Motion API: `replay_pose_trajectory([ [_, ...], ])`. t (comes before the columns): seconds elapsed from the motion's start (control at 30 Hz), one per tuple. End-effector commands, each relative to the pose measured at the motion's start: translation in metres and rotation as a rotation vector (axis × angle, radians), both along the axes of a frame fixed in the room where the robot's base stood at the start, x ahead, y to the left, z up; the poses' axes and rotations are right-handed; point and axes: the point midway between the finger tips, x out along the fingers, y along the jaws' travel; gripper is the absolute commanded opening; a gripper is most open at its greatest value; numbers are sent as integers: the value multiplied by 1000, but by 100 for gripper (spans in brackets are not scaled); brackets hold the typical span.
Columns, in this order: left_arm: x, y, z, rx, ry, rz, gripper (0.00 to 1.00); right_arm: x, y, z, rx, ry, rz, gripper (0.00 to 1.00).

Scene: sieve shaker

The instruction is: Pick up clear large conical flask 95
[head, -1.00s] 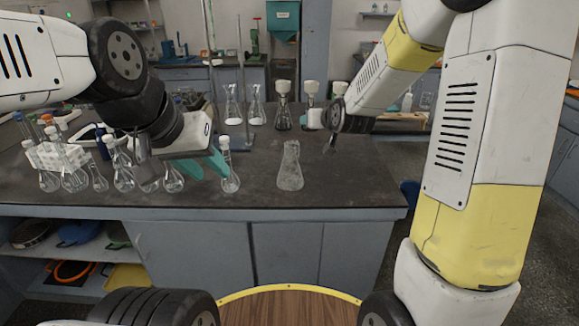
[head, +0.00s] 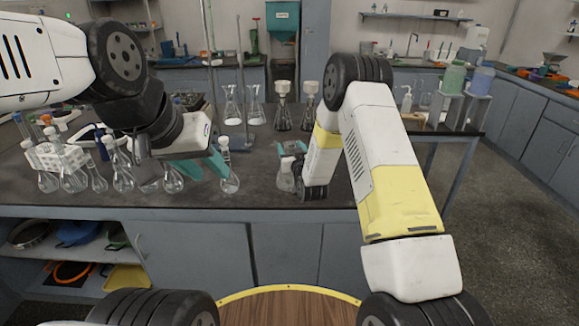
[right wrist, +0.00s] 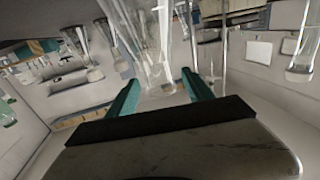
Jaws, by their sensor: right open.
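A clear large conical flask (head: 286,182) stands upright near the front of the dark bench, partly hidden by my right gripper and forearm. My right gripper (head: 291,150) is open at the flask's upper part. In the right wrist view, clear glass (right wrist: 155,60) shows between and beyond the two teal fingers of the right gripper (right wrist: 160,92), which stand apart. I cannot tell whether they touch the glass. No number is readable. My left gripper (head: 203,167) has its teal fingers apart, above the bench beside a white-stoppered flask (head: 229,178).
A white rack (head: 58,156) and several flasks stand at the bench's left front. Flasks with clear and dark contents (head: 282,112) stand farther back, by a metal stand (head: 240,90). The bench (head: 250,196) is clear just left of the target flask.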

Motion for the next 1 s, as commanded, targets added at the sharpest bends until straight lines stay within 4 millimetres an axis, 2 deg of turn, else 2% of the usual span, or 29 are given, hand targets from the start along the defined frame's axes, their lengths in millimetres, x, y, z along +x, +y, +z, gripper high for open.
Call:
replay_pose_trajectory([
  [0.1, 0, 0, 0, 0, 0, 0, 36, 19, 5, -1, 0, -3, 0, 60],
  [0.23, 0, 0, 0, 0, 0, 0, 36, 34, 9, -1, 0, -2, 0, 60],
  [0.53, 0, 0, 0, 0, 0, 0, 36, 38, 10, 0, 0, 0, 0, 58],
  [0.83, 0, 0, 0, 0, 0, 0, 36, 38, 9, -1, 0, 0, 0, 0],
  [1.0, 0, 0, 0, 0, 0, 0, 36, 38, 9, -1, 0, 0, 0, 0],
])
